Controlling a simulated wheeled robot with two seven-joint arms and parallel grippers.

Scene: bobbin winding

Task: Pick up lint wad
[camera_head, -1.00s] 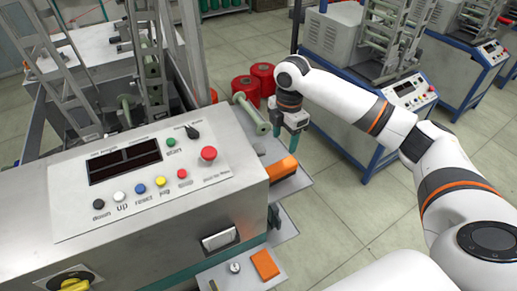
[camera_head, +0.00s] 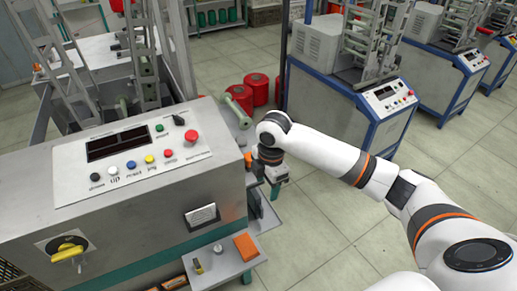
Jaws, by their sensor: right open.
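I cannot make out a lint wad in the head view. My right gripper (camera_head: 274,185) hangs from the wrist at the right end of the grey winding machine (camera_head: 120,222), beside its side ledge. It points down and is open, but its fingertips are small and hard to see. Nothing shows between the fingers. The wrist and gripper hide part of the ledge behind them. My left gripper is not in view.
A control panel (camera_head: 135,158) with coloured buttons tops the machine. An orange block (camera_head: 246,247) lies on a low metal shelf (camera_head: 222,260). Red bobbins (camera_head: 256,88) stand on the floor behind. Blue-framed machines (camera_head: 345,105) stand at the back right. The tiled floor (camera_head: 325,235) is open at right.

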